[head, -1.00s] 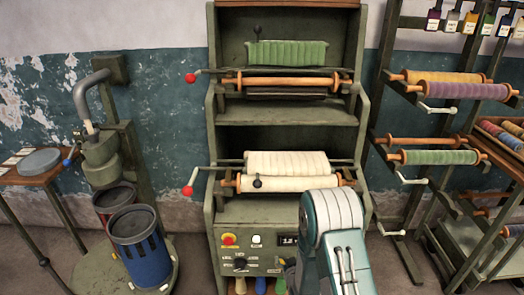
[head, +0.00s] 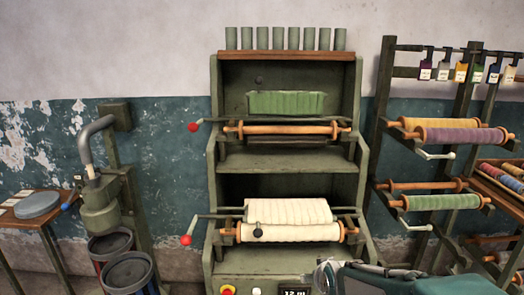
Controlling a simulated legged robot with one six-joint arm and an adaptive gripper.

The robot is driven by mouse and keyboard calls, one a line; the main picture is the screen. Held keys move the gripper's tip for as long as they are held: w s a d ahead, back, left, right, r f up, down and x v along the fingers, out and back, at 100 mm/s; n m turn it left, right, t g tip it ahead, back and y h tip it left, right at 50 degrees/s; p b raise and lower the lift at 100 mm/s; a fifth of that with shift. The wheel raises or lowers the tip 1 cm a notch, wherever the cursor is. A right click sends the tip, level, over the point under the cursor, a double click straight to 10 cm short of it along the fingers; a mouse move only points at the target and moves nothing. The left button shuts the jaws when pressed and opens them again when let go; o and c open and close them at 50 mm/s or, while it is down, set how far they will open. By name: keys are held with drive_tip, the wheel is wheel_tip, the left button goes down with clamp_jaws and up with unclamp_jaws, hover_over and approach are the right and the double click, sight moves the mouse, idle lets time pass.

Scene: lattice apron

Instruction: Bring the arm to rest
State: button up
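My arm (head: 395,279) shows at the bottom right of the head view, low in front of the green cabinet (head: 212,165). Only its teal and pale casing is in the picture. The gripper's fingers cannot be made out, so whether it is open or shut does not show. A small display (head: 295,291) on the cabinet's front sits just left of my arm.
A rack of yarn rollers (head: 440,202) stands right. Bins (head: 127,270) and a pipe machine (head: 100,205) stand left.

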drive_tip(key=s+d+r+g, duration=0.1)
drive_tip(key=s+r, duration=0.3)
drive_tip(key=s, duration=0.6)
drive_tip(key=s+d+r+m+g, duration=0.1)
drive_tip(key=s+r+g, duration=0.1)
drive_tip(key=s, duration=0.9)
drive_tip(key=shift+v, duration=0.85)
